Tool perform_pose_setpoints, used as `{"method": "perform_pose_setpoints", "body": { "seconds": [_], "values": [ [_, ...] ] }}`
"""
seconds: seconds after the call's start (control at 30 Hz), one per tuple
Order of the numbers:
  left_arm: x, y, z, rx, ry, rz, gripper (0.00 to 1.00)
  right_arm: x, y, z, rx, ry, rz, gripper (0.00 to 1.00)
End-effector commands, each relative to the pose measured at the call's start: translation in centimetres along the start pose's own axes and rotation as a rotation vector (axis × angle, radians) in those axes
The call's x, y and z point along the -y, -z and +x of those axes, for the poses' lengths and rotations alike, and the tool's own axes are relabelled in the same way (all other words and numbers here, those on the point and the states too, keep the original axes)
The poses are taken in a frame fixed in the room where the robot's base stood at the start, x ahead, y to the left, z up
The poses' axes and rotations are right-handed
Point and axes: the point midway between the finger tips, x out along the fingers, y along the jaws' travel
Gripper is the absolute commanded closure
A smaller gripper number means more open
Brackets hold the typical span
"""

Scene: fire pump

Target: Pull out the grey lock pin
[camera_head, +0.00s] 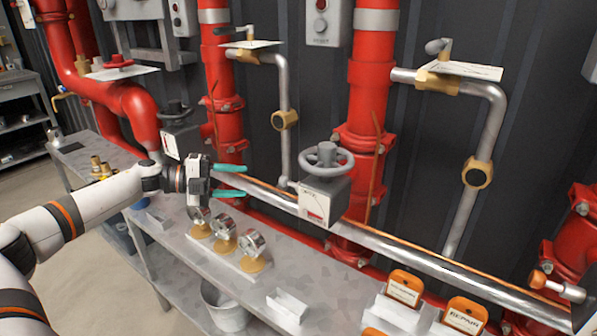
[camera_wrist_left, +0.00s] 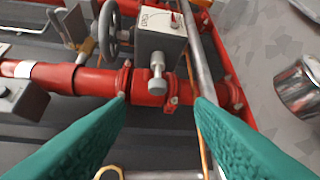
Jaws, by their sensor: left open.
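The grey valve box (camera_head: 324,198) with a handwheel (camera_head: 327,158) on top is fixed by the red upright pipe. A small silver-grey pin with a round knob (camera_wrist_left: 157,84) sticks out of the box (camera_wrist_left: 160,35) toward the left wrist camera. It seems to show as a small grey tip (camera_head: 284,182) left of the box in the head view. My left gripper (camera_head: 244,181) has its teal fingers apart and empty, pointing at the box from the left. In the left wrist view the knob lies between the fingertips (camera_wrist_left: 160,103), beyond them and untouched. My right gripper is not in view.
A long silver pipe (camera_head: 430,259) runs below the box. A metal bucket (camera_head: 226,309) stands below. A second handwheel valve (camera_head: 174,112) is behind my left wrist.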

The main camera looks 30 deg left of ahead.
Motion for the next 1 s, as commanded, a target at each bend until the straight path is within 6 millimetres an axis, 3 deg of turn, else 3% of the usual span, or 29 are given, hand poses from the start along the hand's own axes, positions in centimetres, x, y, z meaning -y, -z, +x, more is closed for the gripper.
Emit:
{"method": "perform_pose_setpoints", "body": {
  "seconds": [0.23, 0.7, 1.0],
  "values": [
    [-0.1, 0.0, 1.3, 0.004, 0.000, 0.001, 0.51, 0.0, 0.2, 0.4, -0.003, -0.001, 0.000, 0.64],
    [-0.1, 0.0, 10.1, 0.004, 0.000, 0.002, 0.51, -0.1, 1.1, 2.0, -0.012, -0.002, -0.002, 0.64],
    [0.0, 0.0, 11.9, 0.001, 0.003, 0.002, 0.51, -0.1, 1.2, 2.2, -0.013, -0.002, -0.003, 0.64]
  ]
}}
